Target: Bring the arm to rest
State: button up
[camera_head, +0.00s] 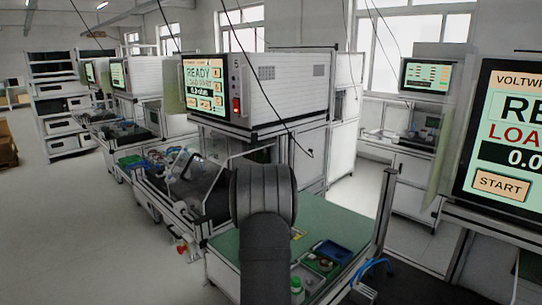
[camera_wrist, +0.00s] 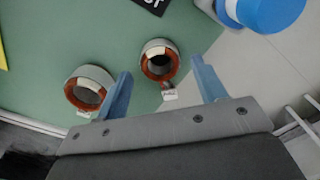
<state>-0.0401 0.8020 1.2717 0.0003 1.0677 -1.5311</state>
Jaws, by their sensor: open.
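My gripper (camera_wrist: 160,97) is in the wrist view, with its two blue fingers spread apart and nothing held between them. Two stators with grey rings and copper windings are on the green surface below. One stator (camera_wrist: 160,60) shows in the gap between the fingers, farther out. The other stator (camera_wrist: 89,88) is to the left of the left finger. Each has a small white tag beside it. In the head view my arm rises in the middle, and the gripper itself is not visible there.
The green bench top (camera_head: 327,226) has a dark tray (camera_head: 332,252) and small items at its front. A tester with a READY screen (camera_head: 204,84) stands behind; another screen (camera_head: 507,130) is close at right. A blue round object (camera_wrist: 272,12) is at the wrist view's upper right.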

jog(key=shift+r, duration=1.45)
jog(key=shift+f, duration=1.65)
notch_tip(320, 180, up, 12)
notch_tip(320, 180, down, 13)
jog(key=shift+s+r, duration=0.1)
jog(key=shift+r, duration=0.05)
notch_tip(320, 180, up, 5)
jog(key=shift+f, duration=0.15)
jog(key=s+d+r, duration=0.6)
jog(key=d+r, duration=0.1)
jog(key=d, duration=0.4)
jog(key=w+a+f+m, duration=0.2)
jog(key=w+a+m, duration=0.6)
jog(key=m, duration=1)
jog(key=w, duration=0.3)
jog(key=shift+a, duration=0.25)
